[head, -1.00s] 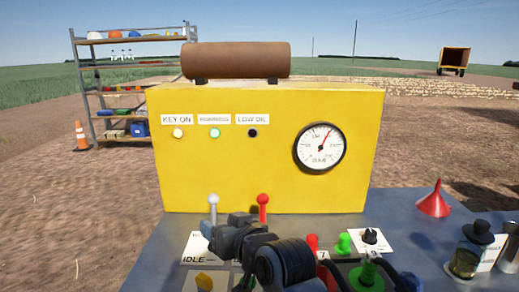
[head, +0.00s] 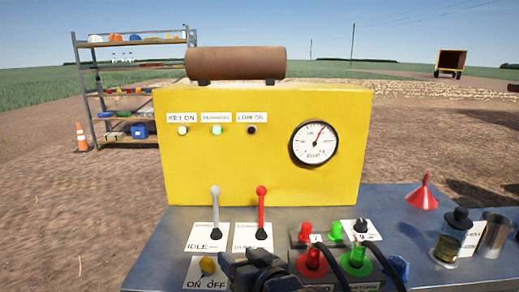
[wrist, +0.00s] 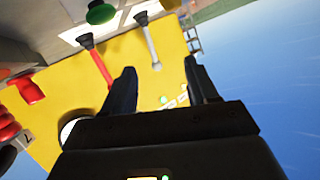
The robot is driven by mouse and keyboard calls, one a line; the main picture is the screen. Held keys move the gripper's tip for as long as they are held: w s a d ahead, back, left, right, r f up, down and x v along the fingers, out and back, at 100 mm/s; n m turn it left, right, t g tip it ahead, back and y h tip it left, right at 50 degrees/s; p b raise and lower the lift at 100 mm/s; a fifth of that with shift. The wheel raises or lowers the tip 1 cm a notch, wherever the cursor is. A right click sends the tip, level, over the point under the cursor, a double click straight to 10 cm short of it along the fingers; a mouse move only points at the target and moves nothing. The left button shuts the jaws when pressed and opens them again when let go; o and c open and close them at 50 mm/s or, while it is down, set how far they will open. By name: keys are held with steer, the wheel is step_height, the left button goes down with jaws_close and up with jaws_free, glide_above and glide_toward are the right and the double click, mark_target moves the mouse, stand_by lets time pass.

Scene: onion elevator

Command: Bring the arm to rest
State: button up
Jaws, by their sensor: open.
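My gripper shows in the wrist view (wrist: 162,86) with its two dark fingers apart and nothing between them. In the head view my dark arm shows at the bottom centre, in front of the levers; the fingertips are hard to make out there. The yellow control box (head: 258,165) stands behind, with a white-knobbed lever (head: 215,207) above an IDLE label and a red-knobbed lever (head: 262,210) beside it. Both levers are upright in the head view and apart from my arm. The KEY ON light is pale yellow, the middle light glows green and LOW OIL is dark.
Red (head: 312,258) and green (head: 356,258) fittings with black hoses sit right of my arm. A red funnel (head: 422,196), a capped jar (head: 452,238) and a metal cup (head: 494,236) stand at the right.

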steer(key=s+d+f+m+t+h, duration=0.15)
steer(key=s+d+f, duration=0.35)
steer(key=s+d, duration=0.5)
steer(key=s+d+f+m+t+h, duration=0.1)
steer(key=s+d+f+m+h, duration=0.15)
steer(key=s+d+f, duration=0.75)
steer(key=s+d+r+h, duration=0.2)
steer(key=s+r, duration=0.5)
steer(key=s, duration=0.6)
steer(key=s+d+r+h, duration=0.2)
steer(key=s+r, duration=0.6)
steer(key=s, duration=0.5)
steer(key=shift+s+d, duration=0.3)
steer(key=shift+d, duration=0.5)
